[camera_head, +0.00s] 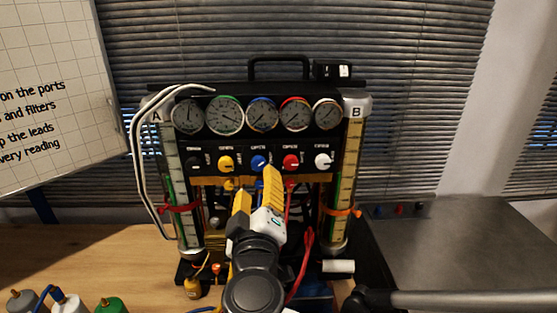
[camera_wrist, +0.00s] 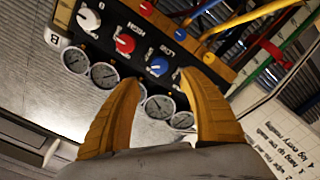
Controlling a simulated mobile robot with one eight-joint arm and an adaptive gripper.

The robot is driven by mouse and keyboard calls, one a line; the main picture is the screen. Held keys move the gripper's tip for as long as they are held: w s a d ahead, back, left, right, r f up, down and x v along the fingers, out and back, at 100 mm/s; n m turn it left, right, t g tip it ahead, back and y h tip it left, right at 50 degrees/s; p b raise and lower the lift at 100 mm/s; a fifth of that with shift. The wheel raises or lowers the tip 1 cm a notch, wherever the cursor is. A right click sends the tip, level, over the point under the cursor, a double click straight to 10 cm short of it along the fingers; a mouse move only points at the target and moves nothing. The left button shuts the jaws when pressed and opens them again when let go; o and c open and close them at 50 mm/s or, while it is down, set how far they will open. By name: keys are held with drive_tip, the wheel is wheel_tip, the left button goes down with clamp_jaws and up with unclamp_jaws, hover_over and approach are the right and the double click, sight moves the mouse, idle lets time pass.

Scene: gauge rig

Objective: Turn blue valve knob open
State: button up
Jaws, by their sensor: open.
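The blue valve knob (camera_head: 258,162) is the middle one in a row of several knobs on the black gauge panel. My gripper (camera_head: 255,180), with two yellow fingers, is open in front of the panel, just below the knob. The right finger's tip overlaps the knob's lower edge in the head view. In the wrist view, which shows the panel turned over, the blue knob (camera_wrist: 158,66) lies just beyond the gap between the open fingertips (camera_wrist: 158,78). Nothing is held, and I cannot tell whether a finger touches the knob.
The yellow knob (camera_head: 226,163) and red knob (camera_head: 290,162) sit close on either side. Round gauges (camera_head: 262,115) line the panel above. A red lead (camera_head: 307,245) and other cables hang below. A glass tube (camera_head: 354,175) stands at the right. A grey table (camera_head: 460,245) is clear.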

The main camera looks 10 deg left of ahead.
sight(258, 166)
drive_tip(key=b+x, duration=0.1)
drive_tip(key=x, duration=0.7)
drive_tip(key=shift+w+b, duration=0.35)
drive_tip(key=shift+b, duration=0.05)
drive_tip(key=shift+c, duration=0.2)
clamp_jaws()
